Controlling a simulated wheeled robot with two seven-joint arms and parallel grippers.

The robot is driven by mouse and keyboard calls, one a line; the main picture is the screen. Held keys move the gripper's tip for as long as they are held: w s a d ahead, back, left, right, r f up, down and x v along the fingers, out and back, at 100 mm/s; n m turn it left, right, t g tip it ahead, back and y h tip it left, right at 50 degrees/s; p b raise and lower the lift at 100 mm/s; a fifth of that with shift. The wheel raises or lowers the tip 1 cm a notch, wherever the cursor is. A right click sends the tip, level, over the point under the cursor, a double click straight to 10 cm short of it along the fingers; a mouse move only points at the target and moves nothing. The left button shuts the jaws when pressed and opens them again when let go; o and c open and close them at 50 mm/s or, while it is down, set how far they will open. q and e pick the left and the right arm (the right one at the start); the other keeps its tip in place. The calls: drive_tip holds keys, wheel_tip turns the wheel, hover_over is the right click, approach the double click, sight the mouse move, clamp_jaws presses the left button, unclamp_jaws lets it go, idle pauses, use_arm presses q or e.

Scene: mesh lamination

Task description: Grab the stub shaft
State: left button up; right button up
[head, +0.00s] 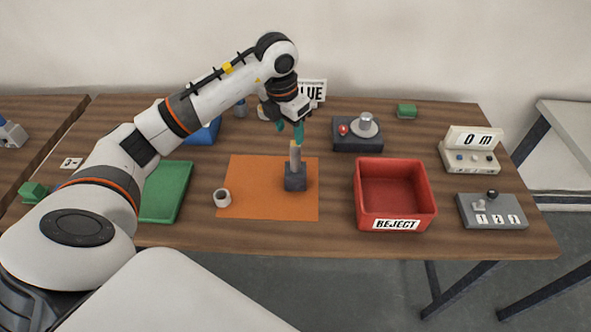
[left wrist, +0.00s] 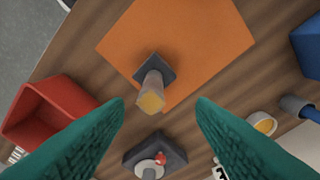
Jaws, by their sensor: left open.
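The stub shaft (head: 295,157) stands upright in a dark square block (head: 295,182) on the orange mat (head: 250,172). It looks grey with a tan top end. In the left wrist view the shaft (left wrist: 151,92) points up toward the camera from its block (left wrist: 154,67), its tan end between the two teal fingers. My left gripper (head: 291,131) is open and empty, its fingertips just above the shaft's top in the head view. I cannot tell whether the fingertips reach down beside the shaft. My right gripper is not in view.
A red REJECT bin (head: 396,192) stands right of the mat and a green tray (head: 166,192) left of it. A white ring (head: 222,197) sits on the mat's left edge. A dark device (head: 357,135) with a red button is behind. The mat's front is clear.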

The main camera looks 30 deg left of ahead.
sight(293, 144)
use_arm(q)
drive_tip(key=f, duration=0.3)
drive_tip(key=shift+w+d+f+p, duration=0.15)
drive_tip(key=shift+w+f+p, duration=0.1)
drive_tip(key=shift+p, duration=0.1)
drive_tip(key=shift+d+f+p, duration=0.2)
drive_tip(key=shift+f+p, duration=0.25)
drive_tip(key=shift+f, duration=0.05)
drive_tip(key=f, duration=0.1)
drive_tip(key=f+p, duration=0.1)
drive_tip(key=f, duration=0.1)
drive_tip(key=shift+w+d+f, duration=0.3)
drive_tip(key=shift+w, duration=0.05)
drive_tip(key=shift+f, duration=0.35)
drive_tip(key=shift+c, duration=0.5)
clamp_jaws()
drive_tip(key=shift+w+r, duration=0.1)
drive_tip(key=shift+r, duration=0.05)
